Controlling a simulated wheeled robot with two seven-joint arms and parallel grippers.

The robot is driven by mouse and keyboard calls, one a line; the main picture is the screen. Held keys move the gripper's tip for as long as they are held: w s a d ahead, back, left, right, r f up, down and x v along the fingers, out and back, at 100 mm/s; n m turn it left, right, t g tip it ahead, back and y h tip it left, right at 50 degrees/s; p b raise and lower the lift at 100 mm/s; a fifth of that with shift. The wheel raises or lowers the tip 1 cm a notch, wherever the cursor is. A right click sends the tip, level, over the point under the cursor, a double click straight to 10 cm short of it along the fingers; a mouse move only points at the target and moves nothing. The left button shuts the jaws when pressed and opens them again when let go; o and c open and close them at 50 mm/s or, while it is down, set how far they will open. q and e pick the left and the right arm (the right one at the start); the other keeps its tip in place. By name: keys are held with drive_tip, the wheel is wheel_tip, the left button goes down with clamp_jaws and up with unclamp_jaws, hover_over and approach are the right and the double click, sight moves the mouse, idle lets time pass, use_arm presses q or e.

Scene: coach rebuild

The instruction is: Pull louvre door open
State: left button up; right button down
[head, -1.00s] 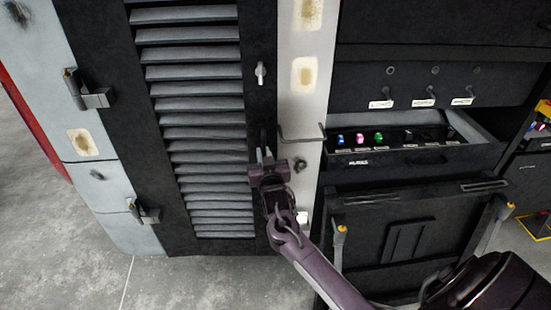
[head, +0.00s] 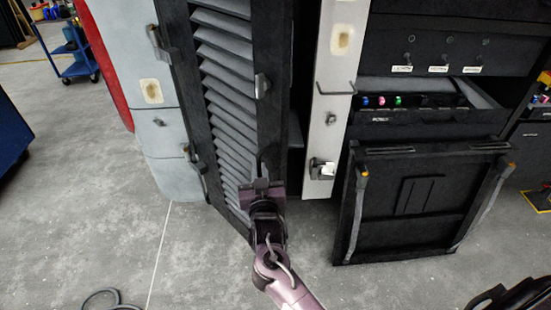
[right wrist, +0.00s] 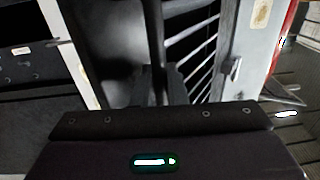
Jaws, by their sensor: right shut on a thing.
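The louvre door (head: 228,100), a black frame with grey slats, stands partly open in the head view. It is hinged on its left side, and its right edge has swung out from the white post. My right gripper (head: 265,180) is at the lower right edge of the door, shut on the dark door handle (head: 268,157). In the right wrist view, the handle bar (right wrist: 157,45) runs down between the fingers (right wrist: 160,85), with the door slats (right wrist: 200,45) to the right. The fingertips are partly hidden. My left gripper is not in view.
A white post (head: 336,100) with a bent hook stands right of the opening. Further right are a drawer with coloured items (head: 435,125) and a lowered black panel (head: 415,210). Grey floor (head: 215,270) is clear before the door. A cable (head: 105,298) lies at the lower left.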

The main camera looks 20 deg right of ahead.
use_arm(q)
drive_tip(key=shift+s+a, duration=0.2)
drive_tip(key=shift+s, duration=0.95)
use_arm(e)
drive_tip(key=a, duration=0.1)
drive_tip(key=s+a, duration=0.1)
drive_tip(key=a, duration=0.1)
drive_tip(key=shift+a+r, duration=0.1)
drive_tip(key=c, duration=1.6)
unclamp_jaws()
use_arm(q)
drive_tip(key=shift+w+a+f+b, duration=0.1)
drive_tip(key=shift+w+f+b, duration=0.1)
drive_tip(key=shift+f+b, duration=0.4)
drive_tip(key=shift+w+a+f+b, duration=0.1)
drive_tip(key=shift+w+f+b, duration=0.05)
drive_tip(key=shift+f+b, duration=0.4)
use_arm(e)
drive_tip(key=shift+o, duration=0.2)
drive_tip(key=v, duration=0.7)
drive_tip(key=shift+s, duration=0.3)
